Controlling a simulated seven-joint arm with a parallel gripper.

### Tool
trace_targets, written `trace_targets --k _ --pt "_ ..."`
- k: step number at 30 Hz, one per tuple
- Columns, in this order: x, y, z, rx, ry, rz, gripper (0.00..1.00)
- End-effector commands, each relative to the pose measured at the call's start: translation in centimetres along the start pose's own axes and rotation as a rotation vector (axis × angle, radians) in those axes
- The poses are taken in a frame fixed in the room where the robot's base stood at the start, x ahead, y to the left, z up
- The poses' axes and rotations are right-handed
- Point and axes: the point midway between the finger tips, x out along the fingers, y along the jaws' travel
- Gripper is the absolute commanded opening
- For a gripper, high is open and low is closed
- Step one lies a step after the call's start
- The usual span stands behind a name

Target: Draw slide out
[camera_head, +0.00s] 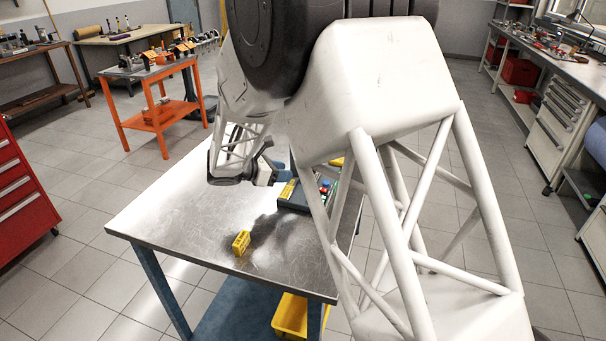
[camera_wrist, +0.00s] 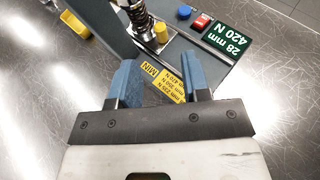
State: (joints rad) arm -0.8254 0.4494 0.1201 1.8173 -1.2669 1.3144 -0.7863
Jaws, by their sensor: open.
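A dark grey tester-like device (camera_head: 291,204) sits on the metal table, partly hidden by my arm in the head view. In the wrist view its grey body shows a coil spring (camera_wrist: 142,18), a small yellow cylinder (camera_wrist: 161,33) and yellow labels, one reading MIN (camera_wrist: 149,70). I cannot tell for certain which part is the slide. My gripper (camera_wrist: 160,80) is open, its two blue fingers apart over the labelled edge of the device, with nothing held. In the head view my gripper (camera_head: 268,173) is at the device's left. Contact cannot be told.
The device carries a blue button (camera_wrist: 184,12), a red button (camera_wrist: 201,22) and a green 28 mm 420 N plate (camera_wrist: 227,40). The table's left part is bare.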

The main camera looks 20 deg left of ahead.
Motion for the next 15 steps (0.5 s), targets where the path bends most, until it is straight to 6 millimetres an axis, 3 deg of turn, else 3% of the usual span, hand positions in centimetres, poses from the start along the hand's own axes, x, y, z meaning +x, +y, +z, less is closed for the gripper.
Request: trace_targets --k 15 --pt "0.59 0.01 0.02 0.0 -0.001 -0.001 0.43"
